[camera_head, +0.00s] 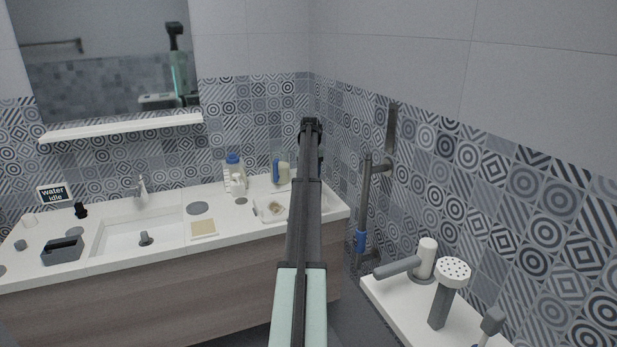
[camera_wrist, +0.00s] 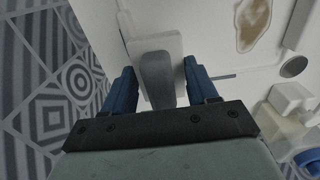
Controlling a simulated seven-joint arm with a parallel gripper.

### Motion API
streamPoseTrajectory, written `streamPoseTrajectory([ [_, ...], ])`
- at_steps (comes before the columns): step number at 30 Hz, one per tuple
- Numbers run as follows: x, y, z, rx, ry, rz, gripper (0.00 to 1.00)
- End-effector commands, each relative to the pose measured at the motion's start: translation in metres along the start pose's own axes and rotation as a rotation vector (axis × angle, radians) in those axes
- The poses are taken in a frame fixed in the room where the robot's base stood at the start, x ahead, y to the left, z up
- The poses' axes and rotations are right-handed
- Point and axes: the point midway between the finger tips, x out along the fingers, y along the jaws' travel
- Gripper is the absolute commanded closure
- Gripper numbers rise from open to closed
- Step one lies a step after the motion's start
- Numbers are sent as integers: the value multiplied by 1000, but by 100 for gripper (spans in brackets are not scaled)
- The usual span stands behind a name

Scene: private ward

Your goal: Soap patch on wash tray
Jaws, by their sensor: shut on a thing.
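A pale wash tray (camera_head: 262,216) sits on the counter just left of my arm, with a brownish soap patch (camera_head: 273,209) on it. In the wrist view the wash tray (camera_wrist: 278,12) is at the upper right, and the patch (camera_wrist: 254,22) shows as a tan irregular stain. My gripper (camera_wrist: 162,88) has blue fingers shut on a pale block with a grey upper part (camera_wrist: 157,76). The held block is beside the tray, apart from the patch; its underside is hidden. In the head view my arm hides most of the gripper.
The basin (camera_head: 140,232) is at left, with a dark grey holder (camera_head: 62,250) beside it. A blue-capped bottle (camera_head: 233,162) and white pump bottle (camera_head: 238,185) stand behind the tray. A beige square (camera_head: 203,229) lies left of the tray. Tiled walls close the right corner.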

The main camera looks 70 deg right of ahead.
Motion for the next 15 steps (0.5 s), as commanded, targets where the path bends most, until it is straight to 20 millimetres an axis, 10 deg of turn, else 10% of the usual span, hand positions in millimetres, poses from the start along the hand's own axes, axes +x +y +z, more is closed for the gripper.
streamPoseTrajectory([
  [15,34,-1,0,0,-1,0,66],
])
